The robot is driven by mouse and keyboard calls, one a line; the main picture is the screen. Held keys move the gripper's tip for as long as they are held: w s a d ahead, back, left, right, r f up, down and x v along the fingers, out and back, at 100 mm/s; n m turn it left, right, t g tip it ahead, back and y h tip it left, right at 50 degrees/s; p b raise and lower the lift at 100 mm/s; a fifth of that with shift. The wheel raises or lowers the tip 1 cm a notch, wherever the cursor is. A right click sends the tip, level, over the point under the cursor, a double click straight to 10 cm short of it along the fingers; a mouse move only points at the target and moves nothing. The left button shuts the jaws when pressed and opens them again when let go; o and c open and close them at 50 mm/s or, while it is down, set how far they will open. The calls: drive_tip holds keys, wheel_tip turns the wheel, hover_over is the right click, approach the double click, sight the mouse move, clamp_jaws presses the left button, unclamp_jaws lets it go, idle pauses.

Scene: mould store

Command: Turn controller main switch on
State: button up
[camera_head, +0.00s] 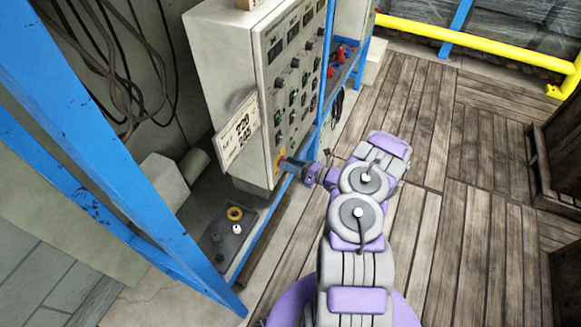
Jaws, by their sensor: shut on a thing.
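The controller is a grey-white cabinet (222,75) on the blue rack. Its front panel has several displays, knobs and coloured buttons. The main switch (280,160), with a yellow-orange plate, sits low on the front panel, near the bottom edge. My gripper (291,165) is at this switch and shut on it. My arm reaches up to it from the lower right. The fingers cover most of the switch handle, so its angle cannot be told.
A tag with printed numbers (236,132) sticks out from the cabinet's left side. Blue rack posts (70,105) stand at left. Plank floor (460,185) is clear at right, with dark crates (560,140) beyond and a yellow rail (470,36) behind.

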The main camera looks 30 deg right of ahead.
drive_tip(key=m, duration=0.3)
drive_tip(key=m+b, duration=0.1)
drive_tip(key=m, duration=0.3)
drive_tip(key=m+b, duration=0.1)
drive_tip(key=m, duration=0.3)
drive_tip(key=shift+w+d+f, duration=0.15)
drive_tip(key=shift+d, duration=0.1)
drive_tip(key=shift+m, duration=0.3)
drive_tip(key=o, duration=1)
drive_tip(key=shift+d+f, duration=0.1)
drive_tip(key=shift+o, duration=0.2)
drive_tip(key=p+v, duration=0.3)
drive_tip(key=v, duration=1.4)
drive_tip(key=shift+d+f, duration=0.15)
